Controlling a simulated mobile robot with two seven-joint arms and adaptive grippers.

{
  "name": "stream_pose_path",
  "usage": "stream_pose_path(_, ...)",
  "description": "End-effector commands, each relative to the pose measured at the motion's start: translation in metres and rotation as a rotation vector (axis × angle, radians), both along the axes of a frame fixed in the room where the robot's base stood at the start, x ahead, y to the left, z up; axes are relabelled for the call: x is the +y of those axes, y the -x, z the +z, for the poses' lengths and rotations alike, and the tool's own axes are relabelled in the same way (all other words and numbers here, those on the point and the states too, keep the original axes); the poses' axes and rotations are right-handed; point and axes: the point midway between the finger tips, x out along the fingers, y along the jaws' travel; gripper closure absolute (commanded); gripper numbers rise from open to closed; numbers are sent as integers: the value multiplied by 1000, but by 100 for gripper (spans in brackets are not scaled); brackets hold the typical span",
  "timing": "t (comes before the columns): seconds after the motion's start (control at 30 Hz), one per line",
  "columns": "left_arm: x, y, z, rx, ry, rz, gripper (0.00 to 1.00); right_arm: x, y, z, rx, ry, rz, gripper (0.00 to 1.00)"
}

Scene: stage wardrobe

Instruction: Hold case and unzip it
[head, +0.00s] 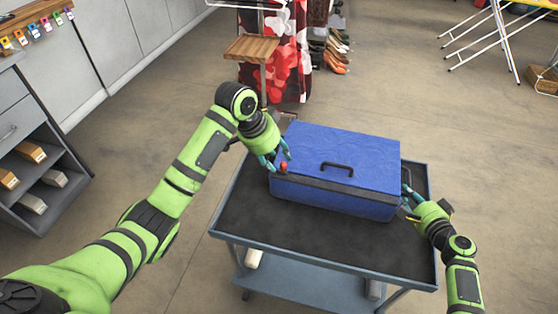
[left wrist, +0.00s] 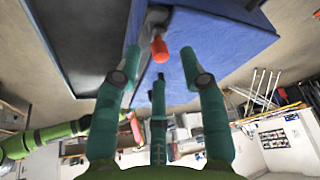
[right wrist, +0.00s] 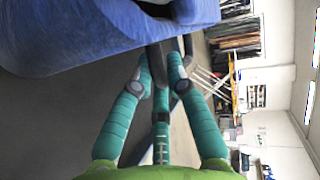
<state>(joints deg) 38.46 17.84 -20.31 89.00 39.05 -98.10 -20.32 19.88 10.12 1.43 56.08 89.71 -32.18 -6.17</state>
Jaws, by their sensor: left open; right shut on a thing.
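The blue case (head: 340,160) lies closed on the cart, with a dark handle (head: 337,169) on its lid and a dark band along its front. A red zipper pull (head: 283,167) is at its left front corner; it also shows in the left wrist view (left wrist: 160,50). My left gripper (head: 279,158) is open, its fingertips on either side of the pull, not closed on it. My right gripper (head: 405,195) is shut at the case's right end, on a dark strap-like part (right wrist: 158,58) of the case; its exact shape is partly hidden by the fingers.
The dark-topped cart (head: 250,212) has bare room in front of the case. A wooden stand (head: 252,48) and red patterned cloth (head: 290,60) are behind it. A grey shelf unit (head: 30,140) stands at the left; a white rack (head: 497,35) stands at the far right.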

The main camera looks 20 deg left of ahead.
Motion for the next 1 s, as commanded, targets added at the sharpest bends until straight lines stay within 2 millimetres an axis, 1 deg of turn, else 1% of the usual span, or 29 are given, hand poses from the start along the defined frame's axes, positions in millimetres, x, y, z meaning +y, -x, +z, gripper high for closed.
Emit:
stream_pose_path(0.03,5,2,12,-6,-2,1,58,-1,-1,2,-4,0,-2,100)
stream_pose_path(0.2,15,12,46,-6,-2,2,58,0,-1,2,-4,0,-1,100)
stream_pose_path(0.3,19,17,62,-6,-1,1,58,0,-1,2,-4,-1,-1,100)
stream_pose_path(0.4,23,20,73,-4,-1,2,58,0,-1,2,-4,-1,0,100)
stream_pose_path(0.53,25,23,81,-3,-1,1,58,0,-1,2,-4,-1,0,100)
stream_pose_path(0.8,25,24,82,-2,0,2,58,1,-1,2,-4,-2,1,100)
stream_pose_path(0.83,25,24,82,-2,0,2,58,1,-1,2,-4,-2,1,76)
stream_pose_path(0.87,25,24,82,-2,0,2,58,1,-1,2,-5,-1,1,64)
stream_pose_path(0.9,25,24,82,-2,0,2,58,1,-1,2,-3,-2,1,57)
stream_pose_path(1.0,25,24,82,-2,0,2,58,1,-1,2,-3,-2,1,57)
